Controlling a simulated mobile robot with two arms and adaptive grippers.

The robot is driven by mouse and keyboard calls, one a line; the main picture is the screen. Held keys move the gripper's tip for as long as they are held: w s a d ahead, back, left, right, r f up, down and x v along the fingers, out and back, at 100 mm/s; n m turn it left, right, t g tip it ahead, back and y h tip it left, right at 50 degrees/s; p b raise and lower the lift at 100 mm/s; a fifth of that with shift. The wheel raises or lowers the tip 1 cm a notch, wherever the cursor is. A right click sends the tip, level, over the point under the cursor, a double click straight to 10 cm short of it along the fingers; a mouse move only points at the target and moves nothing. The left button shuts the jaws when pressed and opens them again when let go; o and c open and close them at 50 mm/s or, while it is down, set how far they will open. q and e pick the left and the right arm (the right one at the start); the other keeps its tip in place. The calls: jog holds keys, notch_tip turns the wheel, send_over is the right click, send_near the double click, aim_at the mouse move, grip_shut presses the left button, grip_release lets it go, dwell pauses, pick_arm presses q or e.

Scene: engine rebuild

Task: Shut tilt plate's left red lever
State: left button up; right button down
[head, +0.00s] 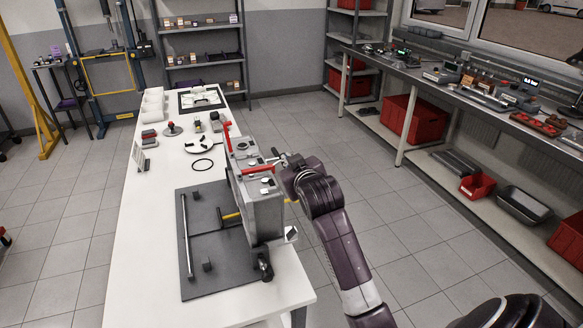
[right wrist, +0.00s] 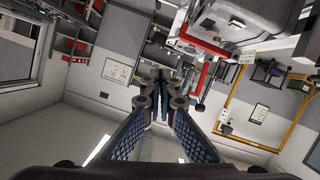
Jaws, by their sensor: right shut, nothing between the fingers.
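The tilt plate (head: 262,215) is a grey upright block on a dark base plate (head: 212,268) on the white table. One red lever (head: 227,138) stands up at its far left end. A second red lever (head: 258,169) lies nearly flat across its top, close to my right gripper. My right gripper (head: 277,160) is at the block's upper right side, shut and empty; I cannot tell whether it touches anything. In the right wrist view its fingers (right wrist: 161,82) are together, with red lever parts (right wrist: 203,79) just beyond to the right. My left gripper is not in view.
A rod (head: 186,235) lies on the base plate. A workbench (head: 480,98) with tools runs along the right wall. The floor between is clear.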

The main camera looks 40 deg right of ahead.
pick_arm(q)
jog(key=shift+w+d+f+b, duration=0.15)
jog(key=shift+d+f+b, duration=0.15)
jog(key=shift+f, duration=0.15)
pick_arm(e)
jog(key=v, duration=0.4)
jog(key=shift+a+r, duration=0.1)
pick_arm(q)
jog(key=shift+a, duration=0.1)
pick_arm(e)
jog(key=shift+s, duration=0.1)
